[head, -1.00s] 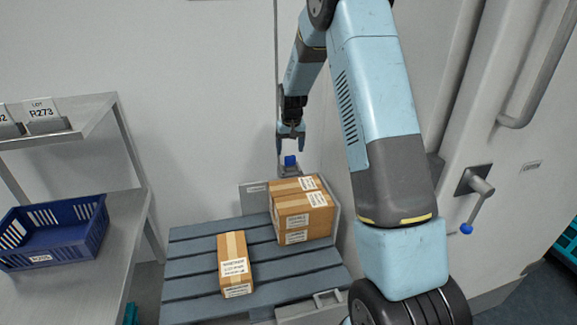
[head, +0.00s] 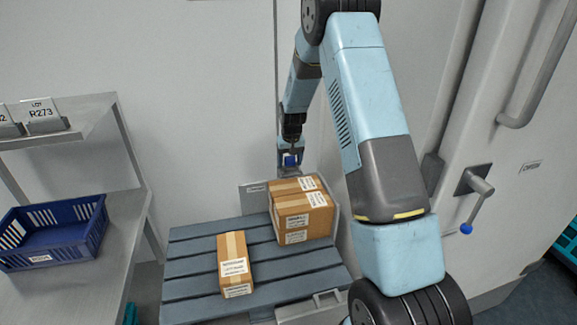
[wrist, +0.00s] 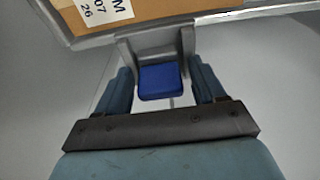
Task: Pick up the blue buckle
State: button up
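The blue buckle (head: 290,160) is a small blue block at the back edge of the pallet, behind the stacked cartons. In the wrist view the blue buckle (wrist: 160,81) sits in a grey bracket, between my two fingers. My gripper (head: 290,163) points down over it, and in the wrist view my gripper (wrist: 163,88) is open, with a finger on each side and a visible gap to the buckle. The grey bracket (wrist: 124,55) stands beside the pallet edge.
Stacked cartons (head: 303,210) stand close in front of the buckle, and a single carton (head: 233,264) lies on the grey slatted pallet (head: 187,262). A blue crate (head: 52,232) is on the metal shelf at left. A door handle (head: 478,187) is at right.

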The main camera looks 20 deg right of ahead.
jog(key=c, duration=0.9)
jog(key=shift+c, duration=0.2)
